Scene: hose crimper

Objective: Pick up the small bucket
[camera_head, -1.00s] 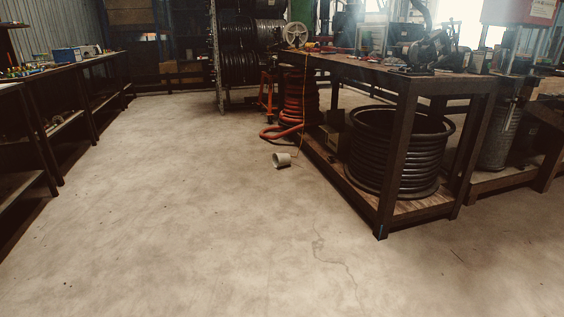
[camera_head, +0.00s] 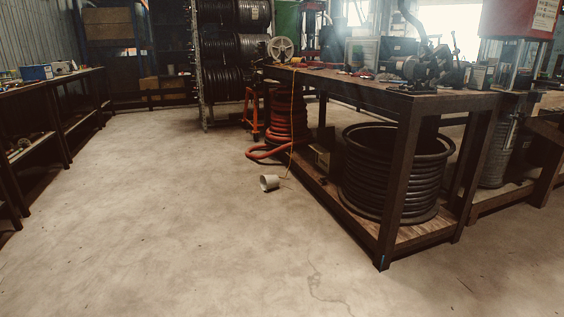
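Neither of my grippers is in view.
The workbench (camera_head: 385,241) stands on the right, with a large black hose coil (camera_head: 393,175) on its lower shelf. Shelving (camera_head: 70,127) lines the left wall. The floor (camera_head: 150,220) between is clear.

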